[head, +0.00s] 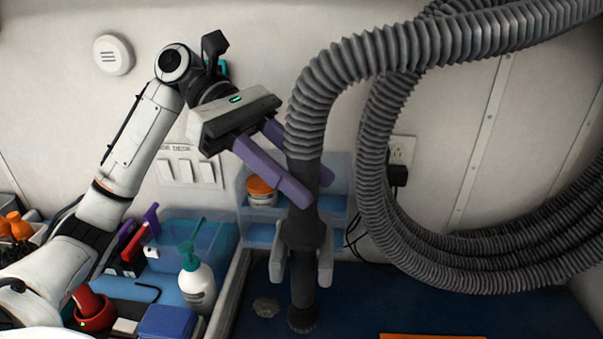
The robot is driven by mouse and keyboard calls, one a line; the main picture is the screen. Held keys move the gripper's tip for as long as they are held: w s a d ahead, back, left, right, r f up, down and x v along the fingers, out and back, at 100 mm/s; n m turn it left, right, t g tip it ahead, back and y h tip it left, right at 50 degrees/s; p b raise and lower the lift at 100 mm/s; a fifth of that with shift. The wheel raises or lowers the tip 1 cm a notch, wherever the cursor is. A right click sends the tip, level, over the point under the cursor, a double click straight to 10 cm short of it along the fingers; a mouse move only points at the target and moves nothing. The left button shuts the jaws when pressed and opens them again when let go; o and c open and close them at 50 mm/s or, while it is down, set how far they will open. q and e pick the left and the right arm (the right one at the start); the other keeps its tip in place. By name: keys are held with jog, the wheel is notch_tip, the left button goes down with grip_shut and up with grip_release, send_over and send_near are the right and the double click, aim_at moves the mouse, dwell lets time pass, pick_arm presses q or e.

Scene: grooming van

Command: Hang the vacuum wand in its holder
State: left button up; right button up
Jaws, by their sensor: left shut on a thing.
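The vacuum wand (304,270) is a dark upright tube with a ribbed grey hose (330,75) joined to its top and a brush-like lower end. My left gripper (314,188), with purple fingers, is shut on the wand's upper part, one finger on each side. A light grey holder with two prongs (325,264) shows around the wand below the fingers. The wand overlaps the space between the prongs; I cannot tell whether it is seated there or in front. The wand hides the middle of the holder. My right gripper is out of view.
Hose loops (450,275) hang at the right, near a wall outlet (401,150). A blue shelf (262,232) holds an orange-lidded jar (261,192). A pump bottle (196,282) and grooming tools stand at lower left. The dark blue surface (400,305) right of the wand is mostly clear.

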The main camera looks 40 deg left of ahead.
pick_arm(q)
jog(key=shift+f, duration=0.6)
jog(key=o, duration=1.9)
jog(key=shift+f, duration=0.1)
jog(key=shift+v, duration=5.05)
